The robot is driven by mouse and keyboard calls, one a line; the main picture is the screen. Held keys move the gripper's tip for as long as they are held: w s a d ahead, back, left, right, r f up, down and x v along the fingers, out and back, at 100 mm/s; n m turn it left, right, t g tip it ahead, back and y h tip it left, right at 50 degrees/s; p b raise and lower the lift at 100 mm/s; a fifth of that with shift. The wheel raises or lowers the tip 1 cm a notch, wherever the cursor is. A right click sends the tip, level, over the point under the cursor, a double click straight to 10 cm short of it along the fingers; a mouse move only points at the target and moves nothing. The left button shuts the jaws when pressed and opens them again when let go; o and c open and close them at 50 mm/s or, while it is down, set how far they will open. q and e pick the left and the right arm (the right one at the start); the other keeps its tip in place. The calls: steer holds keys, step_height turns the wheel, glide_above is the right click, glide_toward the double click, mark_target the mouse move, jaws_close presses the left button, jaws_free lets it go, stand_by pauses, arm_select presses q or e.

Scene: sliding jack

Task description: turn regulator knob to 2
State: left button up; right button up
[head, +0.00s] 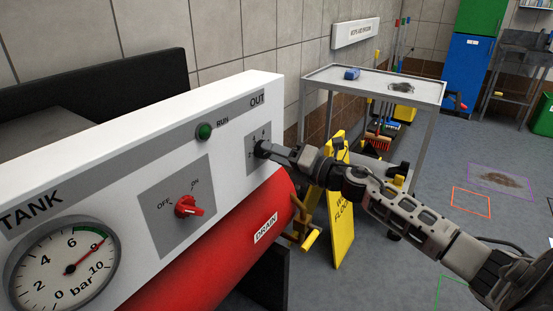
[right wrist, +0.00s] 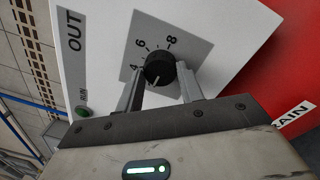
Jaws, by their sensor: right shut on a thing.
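The black regulator knob (right wrist: 157,67) sits on a grey scale plate under OUT on the white panel. In the right wrist view the numbers 4, 6 and 8 show around it; the 2 is not visible there. A pale mark on the knob points toward the bottom of that view, away from 6 and 8. My right gripper (right wrist: 160,84) has one finger on each side of the knob and is shut on it. In the head view the right gripper (head: 272,152) reaches the knob from the right and hides part of it. My left gripper is not in view.
The panel also carries a red OFF/ON switch (head: 188,207), a green RUN lamp (head: 204,131) and a TANK gauge (head: 64,264). A red tank (head: 225,240) lies below. A yellow wet-floor sign (head: 341,225) and a metal trolley (head: 420,91) stand behind my right arm.

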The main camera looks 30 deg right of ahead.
steer(key=shift+n, duration=0.6)
steer(key=o, duration=1)
steer(key=b+v, duration=0.1)
steer(key=v, duration=1.5)
